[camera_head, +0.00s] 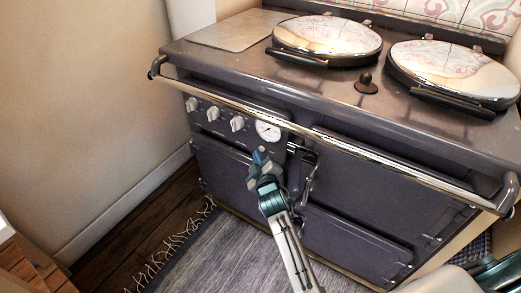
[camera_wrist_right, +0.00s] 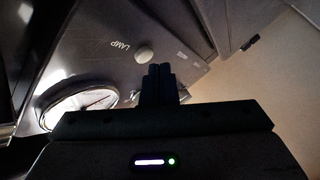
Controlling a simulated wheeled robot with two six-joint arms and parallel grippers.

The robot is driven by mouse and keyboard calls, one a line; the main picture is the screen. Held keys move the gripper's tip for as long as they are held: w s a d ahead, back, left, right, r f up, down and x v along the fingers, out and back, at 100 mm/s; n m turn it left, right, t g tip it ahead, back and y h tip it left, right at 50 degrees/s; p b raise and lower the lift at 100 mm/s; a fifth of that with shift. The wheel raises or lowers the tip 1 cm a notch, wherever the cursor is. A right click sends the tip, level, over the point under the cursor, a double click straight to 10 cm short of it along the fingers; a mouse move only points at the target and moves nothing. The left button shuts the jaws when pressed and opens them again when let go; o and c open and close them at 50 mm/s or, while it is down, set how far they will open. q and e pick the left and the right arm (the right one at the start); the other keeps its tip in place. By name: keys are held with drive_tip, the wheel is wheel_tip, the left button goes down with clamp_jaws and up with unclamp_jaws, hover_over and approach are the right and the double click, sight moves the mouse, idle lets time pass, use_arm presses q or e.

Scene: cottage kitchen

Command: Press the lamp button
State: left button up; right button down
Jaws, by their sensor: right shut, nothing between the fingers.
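The lamp button (camera_wrist_right: 144,55) is a small round pale knob on the dark stove panel, with the word LAMP printed beside it in the right wrist view. My right gripper (camera_wrist_right: 160,70) is shut and empty. Its fingertips appear just right of and below the button in that view; I cannot tell whether they touch the panel. In the head view my right gripper (camera_head: 259,158) is in front of the stove's control panel, just below the round gauge (camera_head: 268,131). The button is hard to make out there. My left gripper is not in view.
The stove (camera_head: 225,75) has a long chrome rail (camera_head: 340,148) across its front, above the panel. Several knobs (camera_head: 213,113) sit left of the gauge. A door latch (camera_head: 308,170) is close right of my gripper. A fringed rug (camera_head: 215,255) lies on the floor.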

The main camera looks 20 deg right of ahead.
drive_tip(key=shift+d, duration=0.1)
drive_tip(key=shift+w+d, duration=0.25)
idle(0.5)
drive_tip(key=shift+s+a, duration=0.25)
drive_tip(key=shift+a, duration=0.1)
drive_tip(key=s+a+p, duration=0.1)
drive_tip(key=s+a, duration=0.3)
drive_tip(key=a, duration=0.1)
idle(0.7)
drive_tip(key=shift+f, duration=0.15)
idle(0.8)
